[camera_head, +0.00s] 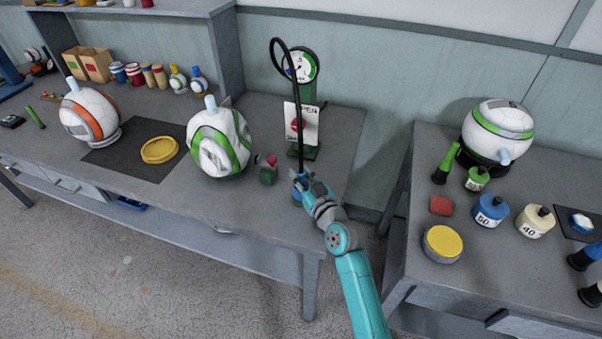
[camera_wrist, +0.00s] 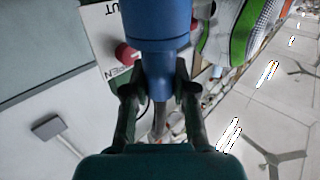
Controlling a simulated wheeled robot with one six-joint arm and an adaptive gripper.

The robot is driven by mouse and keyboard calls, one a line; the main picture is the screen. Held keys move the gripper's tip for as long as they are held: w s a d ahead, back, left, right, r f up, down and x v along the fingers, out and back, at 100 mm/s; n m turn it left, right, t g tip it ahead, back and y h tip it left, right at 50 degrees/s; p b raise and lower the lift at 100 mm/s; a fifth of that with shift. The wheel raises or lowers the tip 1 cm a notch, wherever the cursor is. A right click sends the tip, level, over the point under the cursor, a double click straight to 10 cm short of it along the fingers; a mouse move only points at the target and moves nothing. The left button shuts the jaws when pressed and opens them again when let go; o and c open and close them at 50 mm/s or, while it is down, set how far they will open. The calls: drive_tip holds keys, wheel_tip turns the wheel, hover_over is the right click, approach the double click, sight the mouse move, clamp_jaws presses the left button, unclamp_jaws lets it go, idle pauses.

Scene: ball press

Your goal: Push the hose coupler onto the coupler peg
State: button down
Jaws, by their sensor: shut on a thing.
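The blue hose coupler (camera_wrist: 158,40) is between the fingers of my gripper (camera_wrist: 157,92) in the wrist view. My gripper is shut on it. In the head view, my gripper (camera_head: 303,190) is at the front of the gauge stand, near the right end of the table, and the coupler (camera_head: 297,194) shows as a bit of blue. A black hose (camera_head: 299,120) rises from there and loops over beside the gauge (camera_head: 301,65). I cannot clearly pick out the coupler peg. A small green block with a red top (camera_head: 268,170) stands left of my gripper.
A card with a red knob (camera_head: 297,125) is on the green gauge stand; the knob (camera_wrist: 126,53) is close to the coupler in the wrist view. A green-white ball (camera_head: 220,140) stands to the left. A gap separates the right table (camera_head: 480,255).

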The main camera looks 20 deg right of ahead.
drive_tip(key=shift+f, duration=0.15)
drive_tip(key=shift+r, duration=1.6)
drive_tip(key=shift+f, duration=1.6)
idle(0.8)
drive_tip(key=c, duration=0.9)
unclamp_jaws()
drive_tip(key=shift+o, duration=0.2)
drive_tip(key=shift+s+f, duration=0.1)
drive_tip(key=s+d, duration=0.2)
drive_tip(key=s, duration=0.9)
drive_tip(key=shift+s+r, duration=0.2)
drive_tip(key=shift+s, duration=0.15)
